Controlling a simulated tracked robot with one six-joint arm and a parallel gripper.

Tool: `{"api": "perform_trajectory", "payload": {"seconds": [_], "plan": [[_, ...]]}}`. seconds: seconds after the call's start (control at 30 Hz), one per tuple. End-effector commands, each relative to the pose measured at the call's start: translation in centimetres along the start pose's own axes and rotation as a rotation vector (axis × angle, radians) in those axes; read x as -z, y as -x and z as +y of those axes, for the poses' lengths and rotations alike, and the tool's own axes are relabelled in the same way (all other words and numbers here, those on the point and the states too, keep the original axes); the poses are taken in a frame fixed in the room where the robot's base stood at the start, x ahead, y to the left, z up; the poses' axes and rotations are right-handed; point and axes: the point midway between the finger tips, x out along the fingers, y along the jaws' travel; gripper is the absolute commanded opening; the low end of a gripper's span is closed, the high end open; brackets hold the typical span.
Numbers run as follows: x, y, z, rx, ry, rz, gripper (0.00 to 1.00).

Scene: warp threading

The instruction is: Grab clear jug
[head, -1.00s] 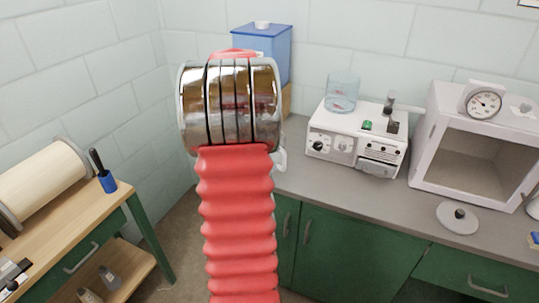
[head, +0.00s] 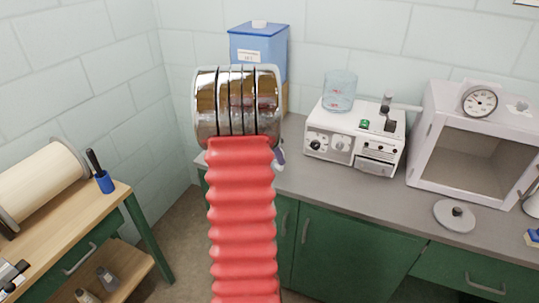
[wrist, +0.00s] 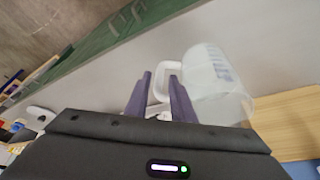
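The clear jug (wrist: 212,82), with blue measuring marks and a pale loop handle (wrist: 162,78), lies tilted in the wrist view, just beyond my gripper. My gripper (wrist: 161,77) has two purple fingers, apart, with part of the handle showing between their tips. I cannot tell whether they touch it. In the head view my silver wrist and red arm hide nearly all of the jug; only a small pale and purple bit shows at the arm's right edge.
A blue lidded box (head: 258,50) stands behind my arm. A white machine (head: 355,140) carries another clear vessel (head: 340,90). A white open-fronted oven (head: 472,150) stands to the right. Grey counter (head: 345,195) in front of the machine is clear except for a round lid (head: 455,216).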

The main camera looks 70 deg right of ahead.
Motion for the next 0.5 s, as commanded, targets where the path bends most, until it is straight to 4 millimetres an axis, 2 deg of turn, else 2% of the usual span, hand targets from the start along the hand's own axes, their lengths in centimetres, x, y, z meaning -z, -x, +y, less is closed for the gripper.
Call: {"api": "perform_trajectory", "payload": {"seconds": [0.5], "plan": [[-0.05,-1.11,-0.04,0.000,0.001,0.000,0.22]]}}
